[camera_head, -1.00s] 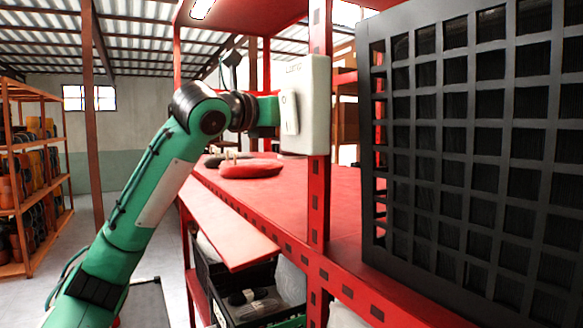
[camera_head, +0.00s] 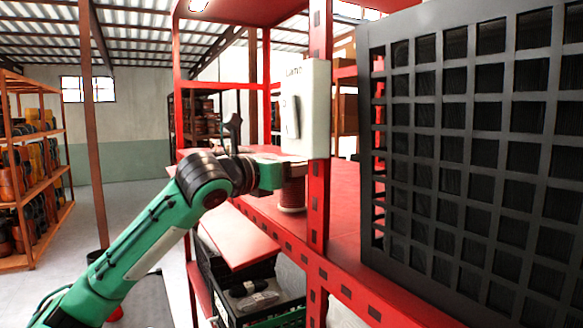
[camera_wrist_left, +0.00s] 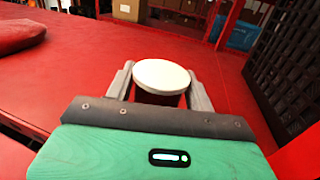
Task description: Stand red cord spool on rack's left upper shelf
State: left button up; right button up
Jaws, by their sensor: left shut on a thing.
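The red cord spool (camera_head: 292,193) is upright at the rack's red upper shelf (camera_head: 345,200), just left of the front post in the head view. Its pale lower rim is at or very near the shelf surface; I cannot tell whether it touches. In the left wrist view its white round top (camera_wrist_left: 162,76) sits between my fingers. My left gripper (camera_wrist_left: 160,88) is shut on the spool, one finger on each side. My right gripper is not in view.
A white box (camera_head: 305,108) is fixed at the front post (camera_head: 318,200). A black grid panel (camera_head: 470,150) stands to the right. A red cushion (camera_wrist_left: 20,35) lies on the shelf. A dark crate (camera_head: 250,295) is below. Bare shelf surrounds the spool.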

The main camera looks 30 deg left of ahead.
pick_arm(q)
jog(key=shift+f, duration=0.35)
jog(key=o, duration=1)
jog(key=b+v, duration=0.5)
jog(key=v, duration=0.7)
